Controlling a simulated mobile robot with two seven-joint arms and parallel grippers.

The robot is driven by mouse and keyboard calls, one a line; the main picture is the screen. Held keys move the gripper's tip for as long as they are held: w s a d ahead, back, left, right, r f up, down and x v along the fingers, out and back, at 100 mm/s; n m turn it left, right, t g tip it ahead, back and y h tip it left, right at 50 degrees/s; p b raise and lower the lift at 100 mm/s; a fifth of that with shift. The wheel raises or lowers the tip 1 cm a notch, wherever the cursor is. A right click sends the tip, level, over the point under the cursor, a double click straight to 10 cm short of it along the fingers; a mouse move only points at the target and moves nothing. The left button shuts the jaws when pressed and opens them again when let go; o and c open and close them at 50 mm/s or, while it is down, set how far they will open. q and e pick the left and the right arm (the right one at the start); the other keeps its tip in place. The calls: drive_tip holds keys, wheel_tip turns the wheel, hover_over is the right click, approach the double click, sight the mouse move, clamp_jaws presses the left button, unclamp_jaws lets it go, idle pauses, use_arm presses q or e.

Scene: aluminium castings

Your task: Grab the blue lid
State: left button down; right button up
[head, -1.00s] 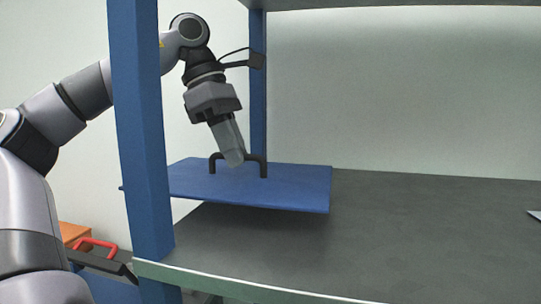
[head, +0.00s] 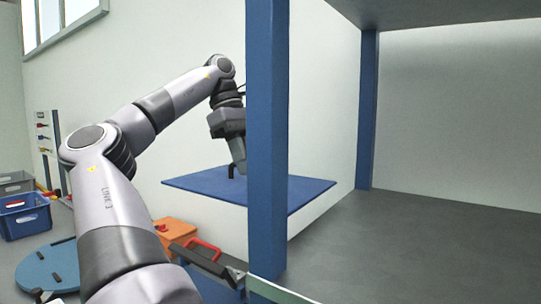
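A flat blue rectangular lid (head: 310,188) with a black handle hangs roughly level in the air, out beyond the left side of the shelf. A blue post hides its middle part. My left gripper (head: 239,168) points down at the black handle (head: 231,171) and appears shut on it. The exact finger contact is too small and partly hidden to see. The lid is clear of the shelf surface. My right gripper is not in view.
The blue post (head: 267,130) stands close to my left forearm. The grey shelf surface (head: 420,235) is bare. An orange box (head: 173,232), a round blue disc (head: 42,273) and a blue crate (head: 24,217) sit low on the left.

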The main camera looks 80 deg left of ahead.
sight(222, 177)
use_arm(q)
drive_tip(key=s+a, duration=0.2)
drive_tip(key=a, duration=0.1)
drive_tip(key=s+a, duration=0.3)
drive_tip(key=shift+s+a+f, duration=0.1)
drive_tip(key=shift+s+a, duration=0.1)
drive_tip(key=shift+s, duration=0.05)
drive_tip(key=shift+s+a, duration=0.25)
drive_tip(key=shift+s, duration=0.15)
